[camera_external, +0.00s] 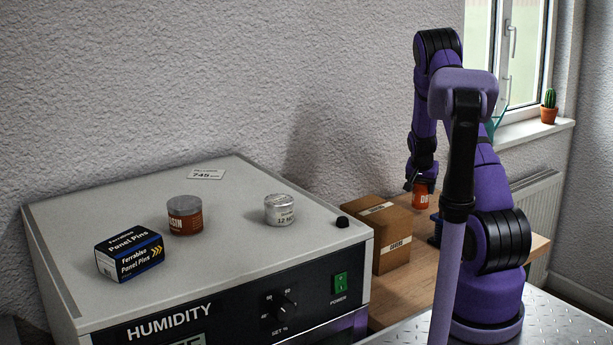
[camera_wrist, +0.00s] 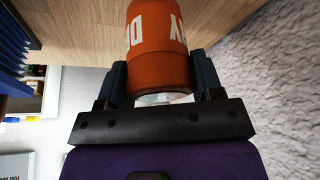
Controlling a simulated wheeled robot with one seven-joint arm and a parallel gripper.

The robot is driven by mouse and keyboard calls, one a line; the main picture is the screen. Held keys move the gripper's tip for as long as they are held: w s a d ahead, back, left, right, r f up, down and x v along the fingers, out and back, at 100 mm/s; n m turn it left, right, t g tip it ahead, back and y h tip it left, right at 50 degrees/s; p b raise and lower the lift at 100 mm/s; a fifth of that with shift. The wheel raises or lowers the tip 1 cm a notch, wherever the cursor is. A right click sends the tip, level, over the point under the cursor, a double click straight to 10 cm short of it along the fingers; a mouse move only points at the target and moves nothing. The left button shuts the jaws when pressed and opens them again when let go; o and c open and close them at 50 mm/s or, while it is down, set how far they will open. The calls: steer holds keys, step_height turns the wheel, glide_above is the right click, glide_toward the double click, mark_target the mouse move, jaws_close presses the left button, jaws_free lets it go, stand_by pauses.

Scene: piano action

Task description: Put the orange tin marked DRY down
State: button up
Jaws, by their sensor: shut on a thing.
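The orange tin marked DRY (camera_external: 421,197) is held in my gripper (camera_external: 419,186), which points down beyond the cardboard box in the external view. In the wrist view the tin (camera_wrist: 158,45) sits between the two fingers of my gripper (camera_wrist: 160,82), with white letters partly showing. The wooden bench top (camera_external: 400,297) shows at the right in the external view and at the top of the wrist view (camera_wrist: 85,25). The tin appears to be above the bench; its gap to the wood is hard to judge.
The cardboard box (camera_external: 391,247) stands on the bench close to the tin. A blue ribbed object (camera_wrist: 14,45) is at the left of the wrist view. On the humidity cabinet (camera_external: 90,205) are a rusty-orange tin (camera_external: 185,218), a silver tin (camera_external: 279,211) and a panel pins box (camera_external: 130,254).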

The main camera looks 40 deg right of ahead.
steer(key=shift+f, duration=1.3)
steer(key=o, duration=1.1)
steer(key=shift+f, duration=0.15)
steer(key=v, duration=1.3)
steer(key=s+a+r+n+t+y, duration=0.1)
steer(key=s+a+r+n, duration=0.1)
steer(key=s+a+r, duration=0.35)
steer(key=s+a+r+n+y, duration=0.1)
steer(key=s+a+r, duration=0.1)
steer(key=a+r, duration=0.6)
steer(key=s+a+r+n+t, duration=0.1)
steer(key=s+a+r+n, duration=0.15)
steer(key=a+r, duration=0.45)
steer(key=s+a+r+n, duration=0.1)
steer(key=s+a+n, duration=0.1)
steer(key=s+a, duration=0.2)
steer(key=s+a+r+n+y, duration=0.1)
steer(key=s+a, duration=0.3)
steer(key=s, duration=0.7)
steer(key=s+a+r+n, duration=0.2)
steer(key=s+a, duration=0.3)
steer(key=s, duration=0.3)
steer(key=shift+s+a+n+t+y, duration=0.15)
steer(key=shift+n+t+y, duration=0.2)
steer(key=shift+n, duration=0.3)
